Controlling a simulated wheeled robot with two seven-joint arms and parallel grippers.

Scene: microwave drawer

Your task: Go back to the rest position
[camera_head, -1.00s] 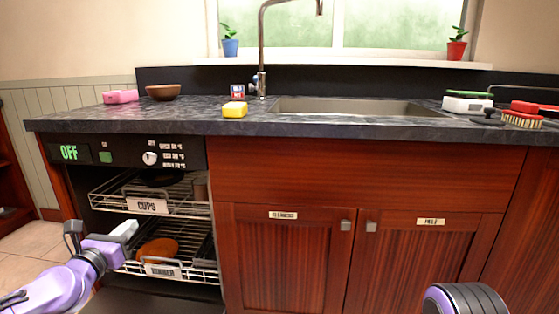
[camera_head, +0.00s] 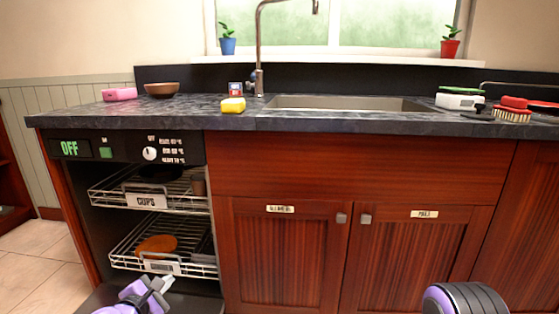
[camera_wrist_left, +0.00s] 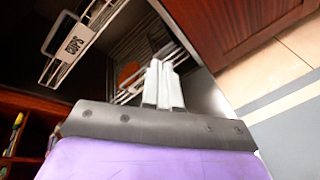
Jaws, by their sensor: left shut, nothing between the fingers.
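My left gripper (camera_head: 158,286) is low in front of the open dishwasher (camera_head: 88,235), at the bottom of the head view. It is shut and empty; its pale fingers (camera_wrist_left: 163,85) lie together in the left wrist view. The lower rack (camera_head: 125,258) holds an orange-brown item (camera_head: 157,245) and stands beyond the gripper, apart from it. The upper rack (camera_head: 105,195) carries a CUPS label (camera_head: 146,201). In the head view a round dark and purple part of mine shows at the bottom right; the right gripper's fingers are not visible.
The dishwasher's open door (camera_head: 100,298) lies low under the racks. The counter (camera_head: 330,122) holds a sink (camera_head: 350,104), a yellow sponge (camera_head: 233,104), a brown bowl (camera_head: 161,90) and a brush (camera_head: 512,114). Closed wooden cabinets (camera_head: 280,255) stand to the right. Free floor (camera_head: 35,275) shows at the left.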

